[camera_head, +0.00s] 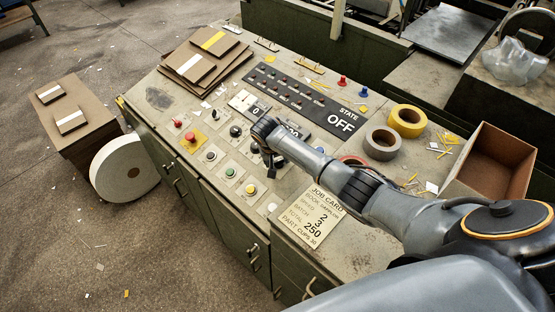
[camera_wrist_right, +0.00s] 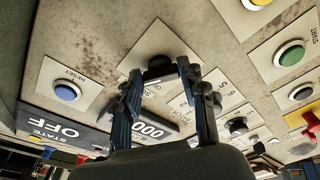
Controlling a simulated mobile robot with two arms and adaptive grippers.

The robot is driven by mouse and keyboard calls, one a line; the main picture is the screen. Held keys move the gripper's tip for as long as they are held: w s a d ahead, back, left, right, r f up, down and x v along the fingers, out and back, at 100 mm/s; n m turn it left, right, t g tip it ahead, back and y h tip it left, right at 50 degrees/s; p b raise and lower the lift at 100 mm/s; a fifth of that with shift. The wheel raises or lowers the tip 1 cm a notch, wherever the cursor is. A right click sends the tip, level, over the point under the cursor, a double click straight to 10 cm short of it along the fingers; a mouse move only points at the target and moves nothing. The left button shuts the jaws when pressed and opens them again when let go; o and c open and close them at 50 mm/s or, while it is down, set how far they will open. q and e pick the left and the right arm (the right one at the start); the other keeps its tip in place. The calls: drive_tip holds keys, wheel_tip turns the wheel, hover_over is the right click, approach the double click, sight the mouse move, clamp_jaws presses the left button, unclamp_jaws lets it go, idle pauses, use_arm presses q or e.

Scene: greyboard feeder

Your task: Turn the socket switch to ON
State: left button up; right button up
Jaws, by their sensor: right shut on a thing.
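The socket switch is a black knob (camera_wrist_right: 158,64) on a pale plate (camera_wrist_right: 152,40) in the right wrist view. The plate's lettering is partly covered and upside down. My right gripper (camera_wrist_right: 161,74) has its two fingers closed on either side of this knob. In the head view my right gripper (camera_head: 272,162) reaches down onto the control panel (camera_head: 237,148) and hides most of the knob. The state sign (camera_head: 341,118) reads OFF; it also shows in the wrist view (camera_wrist_right: 52,130). My left gripper is not in view.
Close to the right fingers are a blue reset button (camera_wrist_right: 67,92) and a 000 counter (camera_wrist_right: 148,130). A green start button (camera_wrist_right: 290,54) is on the panel too. Tape rolls (camera_head: 408,121) and an open brown box (camera_head: 490,160) stand to the right.

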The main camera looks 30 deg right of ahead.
drive_tip(key=o, duration=1.1)
drive_tip(key=shift+o, duration=0.2)
drive_tip(key=shift+r, duration=0.1)
drive_tip(key=v, duration=1.1)
drive_tip(key=shift+r, duration=0.35)
drive_tip(key=shift+a, duration=0.15)
